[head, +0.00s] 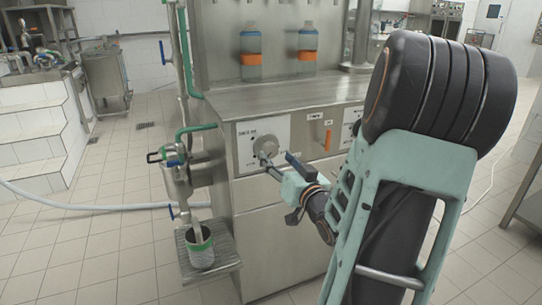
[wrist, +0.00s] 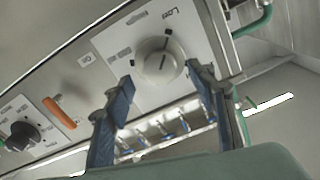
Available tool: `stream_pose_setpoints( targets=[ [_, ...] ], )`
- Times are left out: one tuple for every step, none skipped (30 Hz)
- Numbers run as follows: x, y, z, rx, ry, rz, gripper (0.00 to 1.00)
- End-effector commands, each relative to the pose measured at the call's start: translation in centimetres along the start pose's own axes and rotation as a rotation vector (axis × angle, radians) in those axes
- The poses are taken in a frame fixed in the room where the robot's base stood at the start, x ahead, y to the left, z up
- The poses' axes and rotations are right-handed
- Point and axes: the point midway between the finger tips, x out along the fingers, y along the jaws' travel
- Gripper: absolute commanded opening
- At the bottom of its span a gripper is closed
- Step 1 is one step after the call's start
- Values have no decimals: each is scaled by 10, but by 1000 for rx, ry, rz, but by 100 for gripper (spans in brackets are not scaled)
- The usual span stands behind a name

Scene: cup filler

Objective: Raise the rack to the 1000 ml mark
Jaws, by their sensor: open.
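A pale round knob (head: 267,148) sits on a white labelled plate on the front of the steel cabinet. It also shows in the wrist view (wrist: 158,62), with a dark line on its face and dark marks around it; the lettering is too blurred to read. My gripper (head: 276,158) is at the knob, with open blue fingers. In the wrist view my gripper (wrist: 162,78) has one finger on each side below the knob, with nothing visible between the pads. Contact with the knob cannot be told. I cannot identify the rack or a 1000 ml mark.
An orange handle (wrist: 58,113) and a black knob (wrist: 24,136) lie left of the pale knob in the wrist view. A cup (head: 200,247) stands on a low side shelf (head: 225,265).

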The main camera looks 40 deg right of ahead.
Motion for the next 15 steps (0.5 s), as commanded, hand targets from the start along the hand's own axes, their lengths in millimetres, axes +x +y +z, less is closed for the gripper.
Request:
stream_pose_setpoints(
  targets=[
    [10,0,3,0,1,-2,51],
    [16,0,3,-1,1,-3,51],
    [22,0,3,1,0,-2,51],
    [27,0,2,1,2,-2,51],
    [31,0,2,0,0,-1,51],
    [36,0,2,0,0,-1,51],
    [39,0,2,0,1,-1,51],
    [42,0,2,0,0,0,51],
    [44,0,2,1,-1,0,51],
    [46,0,1,1,0,0,51],
    [48,0,1,0,0,0,51],
    [49,0,1,0,0,1,51],
    [50,0,1,0,0,1,51],
    [50,0,0,0,0,1,51],
    [50,0,0,0,-1,1,51]
  ],
)
